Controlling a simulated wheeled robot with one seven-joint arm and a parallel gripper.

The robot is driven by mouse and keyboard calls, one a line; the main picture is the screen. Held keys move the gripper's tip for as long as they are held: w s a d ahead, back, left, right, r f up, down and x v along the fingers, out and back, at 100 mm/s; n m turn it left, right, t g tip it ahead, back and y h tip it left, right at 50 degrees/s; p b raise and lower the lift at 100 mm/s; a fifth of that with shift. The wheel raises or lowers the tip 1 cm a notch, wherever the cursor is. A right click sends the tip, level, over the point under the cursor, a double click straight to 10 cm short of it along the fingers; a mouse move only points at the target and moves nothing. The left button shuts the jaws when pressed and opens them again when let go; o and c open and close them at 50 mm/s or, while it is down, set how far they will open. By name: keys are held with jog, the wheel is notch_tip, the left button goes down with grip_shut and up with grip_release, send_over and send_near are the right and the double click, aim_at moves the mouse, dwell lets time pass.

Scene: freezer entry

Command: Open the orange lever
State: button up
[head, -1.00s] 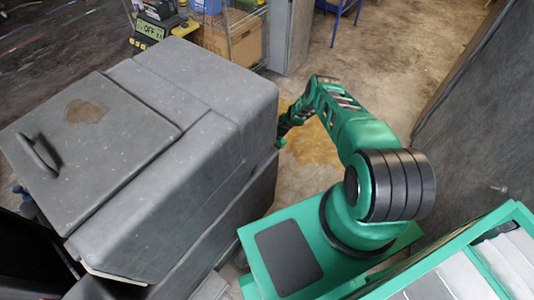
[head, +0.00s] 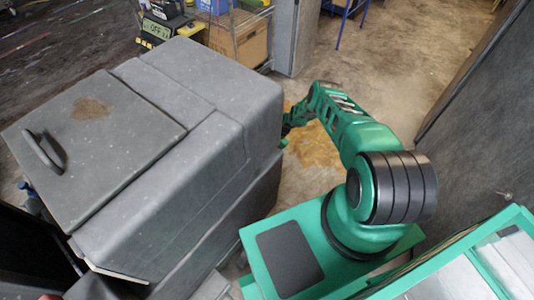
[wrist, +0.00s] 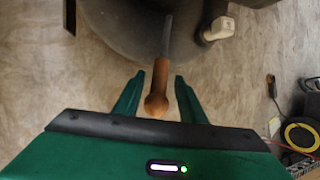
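The orange lever (wrist: 158,88) shows in the wrist view as an orange-brown handle with a rounded knob end, on a thin grey shaft that joins a dark rounded body (wrist: 130,22). My gripper (wrist: 159,79) is open, with one green finger on each side of the lever. Gaps show between the handle and both fingers, so neither appears to touch it. In the head view my gripper end (head: 287,129) is partly hidden behind the grey boxy machine (head: 215,130), and the lever cannot be made out there.
The grey machine stands close to the left of my arm. A dark grey wall or panel (head: 490,110) rises on the right. Shelving with boxes (head: 240,38) stands at the back. Stained concrete floor (head: 390,50) is open beyond my arm. A light-coloured fitting (wrist: 218,29) sits beside the dark body.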

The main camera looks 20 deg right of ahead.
jog(key=shift+d+r, duration=0.1)
jog(key=shift+d, duration=0.1)
jog(key=shift+d+r, duration=0.15)
jog(key=shift+r, duration=0.15)
jog(key=v, duration=0.9)
jog(key=shift+r, duration=0.3)
jog(key=shift+d, duration=0.15)
